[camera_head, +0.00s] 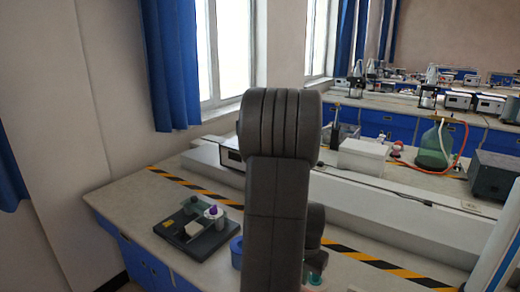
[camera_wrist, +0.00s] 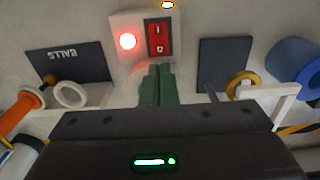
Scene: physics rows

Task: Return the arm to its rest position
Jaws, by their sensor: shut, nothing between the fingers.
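My arm (camera_head: 275,190) rises dark grey through the middle of the head view, with its rounded joint at the top. It hides part of the bench behind it. My gripper (camera_wrist: 157,85) shows in the wrist view as two green fingers pressed together, with nothing between them. The fingers point at a white box with a red rocker switch (camera_wrist: 158,37) and a lit red round button (camera_wrist: 127,41). I cannot tell whether the fingertips touch the box.
A dark tray (camera_head: 197,236) with small items stands left of my arm on the bench. A blue cylinder also shows in the wrist view (camera_wrist: 296,66), near a dark panel (camera_wrist: 222,60). A white ring (camera_wrist: 71,94) and orange piece (camera_wrist: 22,110) lie left.

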